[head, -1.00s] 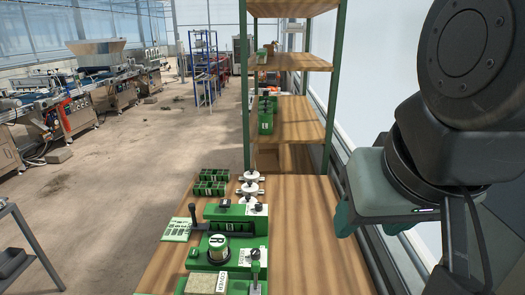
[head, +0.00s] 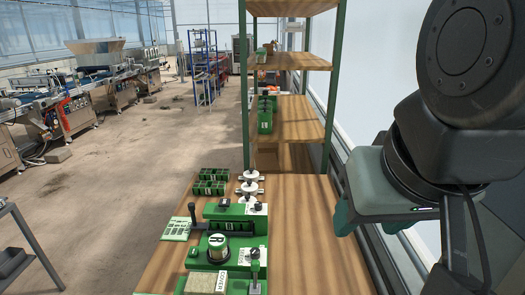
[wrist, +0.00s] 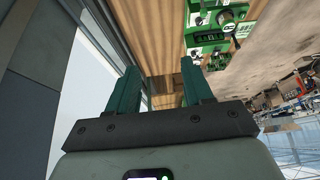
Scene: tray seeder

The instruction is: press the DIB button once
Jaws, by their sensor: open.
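A green seeder machine (head: 236,212) stands on the wooden bench, with black knobs, a black lever and a round white-topped drum (head: 217,242). A small green button (head: 193,253) sits at its left side. The labels are too small to read, so I cannot tell which control is the DIB button. The machine also shows upside down at the top of the wrist view (wrist: 205,37). My gripper (head: 368,226) is to the right of the bench, well apart from the machine. In the wrist view its two green fingers (wrist: 160,73) are spread and empty.
The wooden bench (head: 310,230) is bare to the right of the machine. Green seed trays (head: 210,182) and stacked white discs (head: 250,188) stand behind it. A green-posted shelf (head: 290,120) rises at the back. A glass wall is on the right, and open floor on the left.

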